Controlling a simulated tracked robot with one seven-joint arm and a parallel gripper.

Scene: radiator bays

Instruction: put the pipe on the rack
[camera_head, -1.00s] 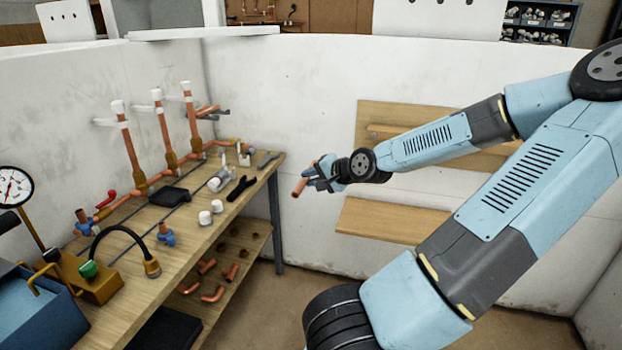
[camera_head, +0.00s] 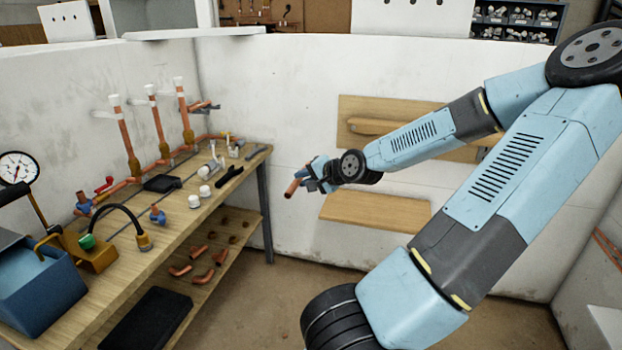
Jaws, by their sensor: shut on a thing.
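My gripper (camera_head: 309,182) is shut on a short copper pipe (camera_head: 292,188). It holds the pipe tilted in the air, to the right of the workbench and in front of the white wall. Only the pipe's near end shows clearly; the jaws hide the rest. A wooden wall panel (camera_head: 352,108) with a small ledge hangs behind my arm, and a wooden shelf (camera_head: 375,211) sits below it. I cannot tell which of these is the rack.
The workbench (camera_head: 215,194) carries upright copper pipes (camera_head: 158,125), white fittings (camera_head: 199,196), a black tool (camera_head: 229,179) and a gauge (camera_head: 17,169). Several copper elbows (camera_head: 199,252) lie on its lower shelf. The floor (camera_head: 270,290) right of the bench is clear.

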